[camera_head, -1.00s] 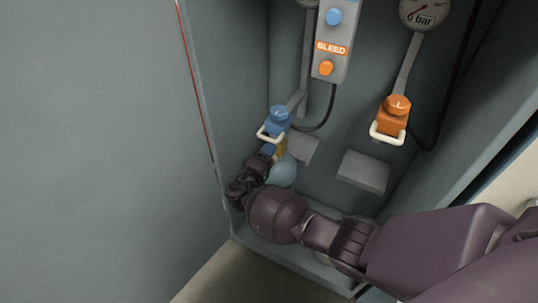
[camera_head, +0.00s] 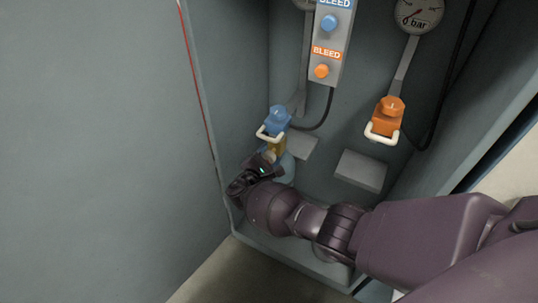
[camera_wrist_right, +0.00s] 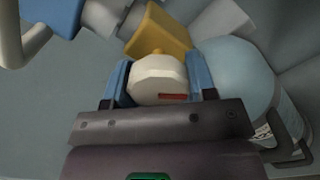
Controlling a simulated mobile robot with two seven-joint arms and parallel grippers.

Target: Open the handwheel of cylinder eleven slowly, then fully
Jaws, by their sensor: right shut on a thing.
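In the right wrist view, a cream handwheel (camera_wrist_right: 155,82) with a red mark sits between the two blue fingers of my right gripper (camera_wrist_right: 160,74), which is shut on it. The yellow valve body (camera_wrist_right: 158,38) is just behind the handwheel. The pale blue cylinder (camera_wrist_right: 232,72) stands beside it, with a partly visible label I cannot read. In the head view, the valve body (camera_head: 278,146) and cylinder (camera_head: 287,170) show low in the cabinet, and my right gripper (camera_head: 268,157) reaches them from the front. The handwheel is hidden there. My left gripper is not in view.
A blue connector (camera_head: 277,119) with a white handle is just above the valve. An orange connector (camera_head: 387,116) hangs to the right, over a grey block (camera_head: 361,170). A bleed panel (camera_head: 328,45) and a gauge (camera_head: 419,14) are above. The cabinet's left wall is close to my wrist.

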